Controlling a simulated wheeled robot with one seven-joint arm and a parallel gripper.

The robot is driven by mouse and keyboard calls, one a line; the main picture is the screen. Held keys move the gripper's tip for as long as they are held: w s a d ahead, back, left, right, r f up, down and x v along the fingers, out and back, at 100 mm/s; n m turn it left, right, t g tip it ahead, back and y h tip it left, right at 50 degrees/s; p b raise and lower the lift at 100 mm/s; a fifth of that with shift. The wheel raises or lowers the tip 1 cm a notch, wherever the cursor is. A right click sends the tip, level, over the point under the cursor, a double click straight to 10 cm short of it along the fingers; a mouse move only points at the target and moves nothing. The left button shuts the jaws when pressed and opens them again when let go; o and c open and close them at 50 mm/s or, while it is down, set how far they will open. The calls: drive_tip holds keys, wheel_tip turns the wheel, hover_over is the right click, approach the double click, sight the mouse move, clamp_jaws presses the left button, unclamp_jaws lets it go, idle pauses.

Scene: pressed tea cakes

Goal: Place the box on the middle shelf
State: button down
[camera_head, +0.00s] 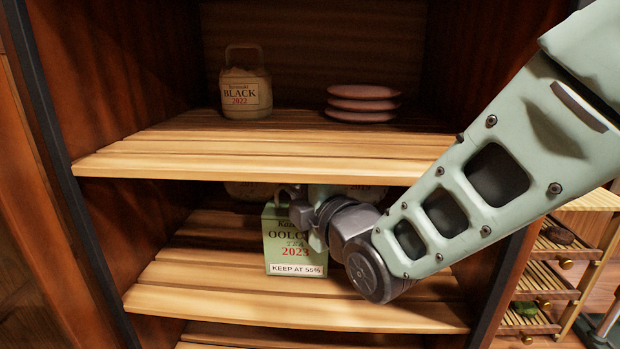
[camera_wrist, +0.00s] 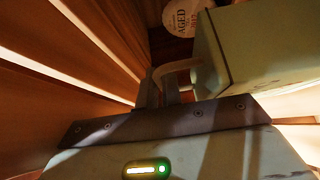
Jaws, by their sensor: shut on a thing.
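The box (camera_head: 293,248) is pale green, labelled "OOLONG TEA 2023" with a "KEEP AT 55%" strip, and has a handle on top. It is upright at the middle of the three visible shelf boards (camera_head: 220,303); whether its base touches the slats is not clear. My gripper (camera_wrist: 168,92) is shut on the box's pale handle (camera_wrist: 182,68). The box's side (camera_wrist: 262,50) fills the upper right of the wrist view. In the head view my wrist covers the box's right edge, and the fingertips are hard to make out.
The board above (camera_head: 250,160) holds a "BLACK 2022" container (camera_head: 245,93) and stacked pink discs (camera_head: 362,102). Behind the box, round labelled cakes are partly hidden; one labelled "AGED" (camera_wrist: 188,17) shows in the wrist view. Slats left of the box are clear. A drawer rack (camera_head: 545,285) stands at right.

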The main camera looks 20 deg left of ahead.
drive_tip(key=shift+s+a, duration=0.1)
drive_tip(key=shift+f, duration=0.2)
drive_tip(key=c, duration=1.6)
unclamp_jaws()
drive_tip(key=shift+r, duration=0.1)
drive_tip(key=shift+r, duration=0.2)
drive_tip(key=b+v, duration=0.4)
drive_tip(key=v, duration=0.8)
drive_tip(key=shift+f+b, duration=0.1)
drive_tip(key=shift+b, duration=0.25)
